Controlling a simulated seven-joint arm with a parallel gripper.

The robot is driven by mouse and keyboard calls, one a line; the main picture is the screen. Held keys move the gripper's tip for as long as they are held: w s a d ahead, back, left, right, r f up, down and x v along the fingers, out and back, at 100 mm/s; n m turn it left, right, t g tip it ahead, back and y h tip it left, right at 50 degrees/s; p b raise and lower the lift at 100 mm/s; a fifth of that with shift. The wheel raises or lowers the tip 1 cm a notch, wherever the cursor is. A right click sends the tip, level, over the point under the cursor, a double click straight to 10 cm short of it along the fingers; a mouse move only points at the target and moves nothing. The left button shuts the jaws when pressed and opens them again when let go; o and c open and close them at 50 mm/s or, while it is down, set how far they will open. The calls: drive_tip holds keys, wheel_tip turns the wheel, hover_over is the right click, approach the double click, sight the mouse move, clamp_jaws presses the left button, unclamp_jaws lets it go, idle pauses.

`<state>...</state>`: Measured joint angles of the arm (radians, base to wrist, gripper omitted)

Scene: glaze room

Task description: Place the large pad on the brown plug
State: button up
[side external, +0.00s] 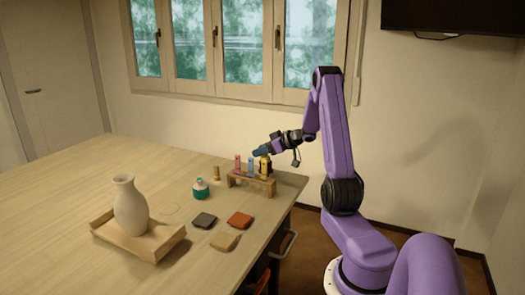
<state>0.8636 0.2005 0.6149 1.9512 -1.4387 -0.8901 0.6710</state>
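Three flat square pads lie on the table: a dark grey pad (204,221), an orange-red pad (240,220) and a tan pad (224,242). They look close in size, so I cannot tell which is the large one. A small brownish-gold upright piece (217,174), possibly the brown plug, stands left of the rack. My gripper (257,153) is above the rack, beside the tops of the tubes, away from the pads. Its fingers are too small and dark to show whether they are open or hold anything.
A wooden rack (262,187) holds pink, blue and yellow tubes near the table's far right edge. A teal jar (200,189) stands left of it. A pale vase (130,207) stands on a wooden tray (166,243) at the front. The table's left side is clear.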

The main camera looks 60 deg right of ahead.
drive_tip(key=shift+r, duration=0.1)
drive_tip(key=shift+s+r, duration=0.15)
drive_tip(key=shift+r, duration=0.05)
drive_tip(key=v, duration=1.1)
drive_tip(key=w+a+r+n, duration=0.2)
drive_tip(key=w+a, duration=0.9)
drive_tip(key=w, duration=0.1)
drive_tip(key=w+a+n+g, duration=0.1)
drive_tip(key=a+n+g, duration=0.2)
drive_tip(key=a, duration=1.4)
drive_tip(key=s+a+f+n+g, duration=0.15)
drive_tip(key=s+a, duration=0.35)
drive_tip(key=a, duration=0.5)
drive_tip(key=s+a+f+n+g, duration=0.1)
drive_tip(key=s+a+n+g, duration=0.2)
drive_tip(key=s, duration=0.9)
drive_tip(key=s+a+f+n+g, duration=0.2)
drive_tip(key=s+a+n+g, duration=0.1)
drive_tip(key=s, duration=1)
drive_tip(key=a+g, duration=0.1)
drive_tip(key=a, duration=0.1)
drive_tip(key=shift+a+g, duration=0.35)
drive_tip(key=shift+a, duration=0.05)
